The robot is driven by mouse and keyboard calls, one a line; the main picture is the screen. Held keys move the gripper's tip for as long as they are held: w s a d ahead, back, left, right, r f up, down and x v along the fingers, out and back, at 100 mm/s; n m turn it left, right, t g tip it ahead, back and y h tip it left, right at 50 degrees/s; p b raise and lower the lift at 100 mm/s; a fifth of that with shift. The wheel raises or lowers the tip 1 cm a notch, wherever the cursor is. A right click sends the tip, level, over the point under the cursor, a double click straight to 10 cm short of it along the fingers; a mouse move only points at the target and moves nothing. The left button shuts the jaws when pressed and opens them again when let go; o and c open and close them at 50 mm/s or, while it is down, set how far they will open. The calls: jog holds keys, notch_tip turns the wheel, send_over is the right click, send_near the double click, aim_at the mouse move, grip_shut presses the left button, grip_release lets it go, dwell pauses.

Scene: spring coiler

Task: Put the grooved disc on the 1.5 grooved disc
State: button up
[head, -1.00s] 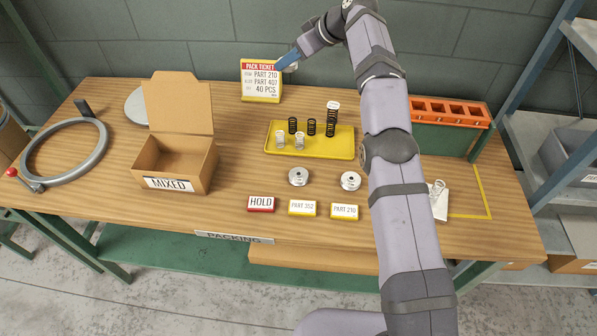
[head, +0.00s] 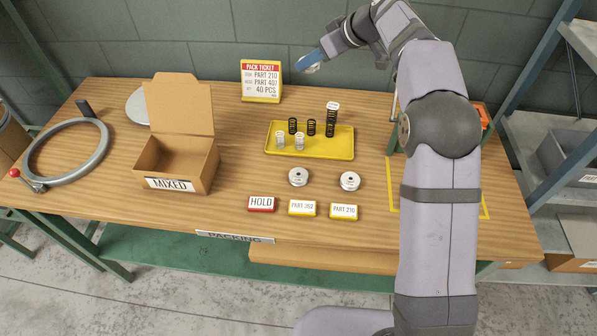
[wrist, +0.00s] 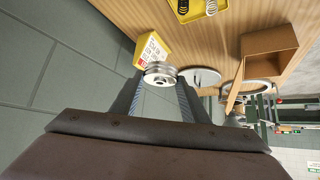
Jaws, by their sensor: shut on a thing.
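My gripper (head: 307,61) is high at the back, near the wall, right of the pack ticket in the head view. In the wrist view my gripper (wrist: 161,80) is shut on a silver grooved disc (wrist: 159,70), held between its fingertips. The held disc (head: 314,69) shows only small in the head view. Two silver grooved discs lie flat on the table: a left one (head: 298,177) and a right one (head: 349,181). Their markings are too small to read, so I cannot tell which is the 1.5 disc.
A yellow tray (head: 345,154) holds several black and white springs behind the two discs. HOLD (head: 261,204), PART 352 (head: 302,208) and PART 210 (head: 344,212) labels lie in front. An open MIXED box (head: 190,186) stands left. My arm hides much of the table's right side.

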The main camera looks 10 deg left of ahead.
jog(key=s+f+n+g+y, duration=0.1)
jog(key=s+f+n+g, duration=0.1)
jog(key=s+f, duration=0.3)
jog(key=s+f+n+g, duration=0.3)
jog(key=s+f+n, duration=0.2)
jog(key=s, duration=0.8)
jog(key=shift+a+y, duration=0.2)
jog(key=shift+y, duration=0.2)
jog(key=shift+f, duration=0.1)
jog(key=p, duration=0.4)
send_over(291, 173)
jog(key=d, duration=0.3)
jog(key=shift+d+f, duration=0.2)
jog(key=shift+f, duration=4.85)
jog(key=shift+f+b, duration=0.15)
jog(key=shift+b, duration=0.3)
